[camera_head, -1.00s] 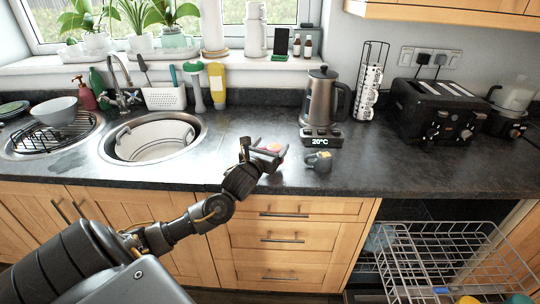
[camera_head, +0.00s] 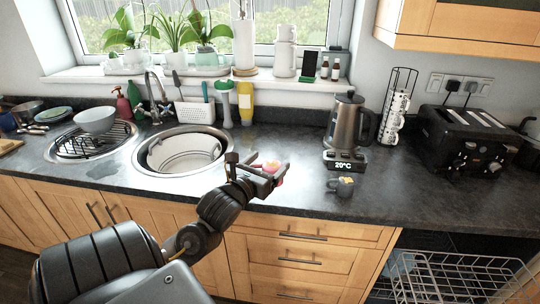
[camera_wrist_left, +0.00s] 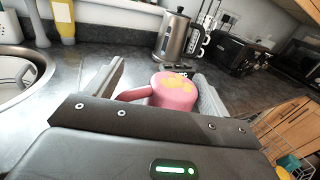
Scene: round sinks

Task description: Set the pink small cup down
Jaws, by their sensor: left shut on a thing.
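The pink small cup (camera_head: 279,178) is between the fingers of my left gripper (camera_head: 266,175), near the counter's front edge in the head view. The gripper is shut on it. In the left wrist view the cup (camera_wrist_left: 175,94) looks upright, with its handle toward the left finger and yellow-orange contents or pattern at its top. Its base is hidden, so I cannot tell whether it touches the counter. The dark countertop (camera_head: 420,190) extends around it. My right gripper is not in view.
A dark grey mug (camera_head: 345,188) stands to the right of the cup, with a kettle (camera_head: 348,125) behind it. A round sink (camera_head: 150,165) lies to the left. A toaster (camera_head: 468,140) stands farther right. A wire rack (camera_head: 450,280) is below the counter.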

